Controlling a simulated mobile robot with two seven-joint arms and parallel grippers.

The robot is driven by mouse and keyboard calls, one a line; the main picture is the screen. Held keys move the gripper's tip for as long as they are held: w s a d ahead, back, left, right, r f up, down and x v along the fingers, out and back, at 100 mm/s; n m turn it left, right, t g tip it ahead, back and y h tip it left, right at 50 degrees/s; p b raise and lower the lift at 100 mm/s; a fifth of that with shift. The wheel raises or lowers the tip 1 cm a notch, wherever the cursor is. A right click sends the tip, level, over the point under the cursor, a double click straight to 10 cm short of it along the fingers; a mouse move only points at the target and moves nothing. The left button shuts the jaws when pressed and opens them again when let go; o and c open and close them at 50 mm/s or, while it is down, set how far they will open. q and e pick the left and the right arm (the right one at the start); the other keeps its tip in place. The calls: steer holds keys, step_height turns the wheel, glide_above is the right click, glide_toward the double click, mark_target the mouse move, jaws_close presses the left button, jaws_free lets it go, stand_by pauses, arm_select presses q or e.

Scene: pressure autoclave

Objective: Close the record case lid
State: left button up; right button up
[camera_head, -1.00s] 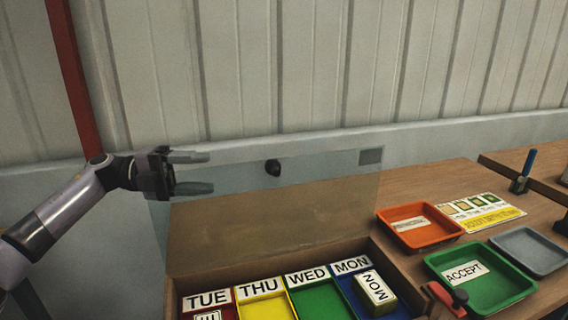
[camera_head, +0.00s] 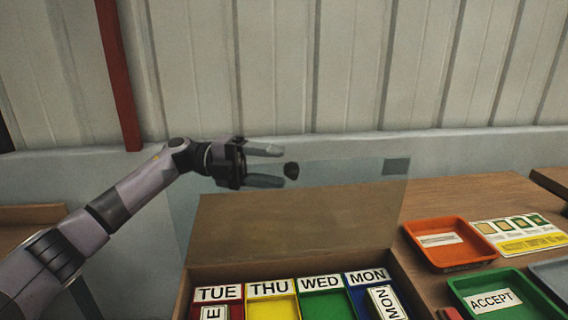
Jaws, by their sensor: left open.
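The record case (camera_head: 394,266) is a brown wooden box at the bottom centre, with coloured compartments labelled TUE, THU, WED and MON. My right gripper is not in view.
A block marked MON (camera_head: 386,304) and another block (camera_head: 215,313) lie in the case. To the right are an orange tray (camera_head: 449,252), a green ACCEPT tray (camera_head: 510,311) and a printed card (camera_head: 519,234). A corrugated wall stands behind.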

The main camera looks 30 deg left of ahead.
arm_select(q)
steer(key=shift+x, duration=1.35)
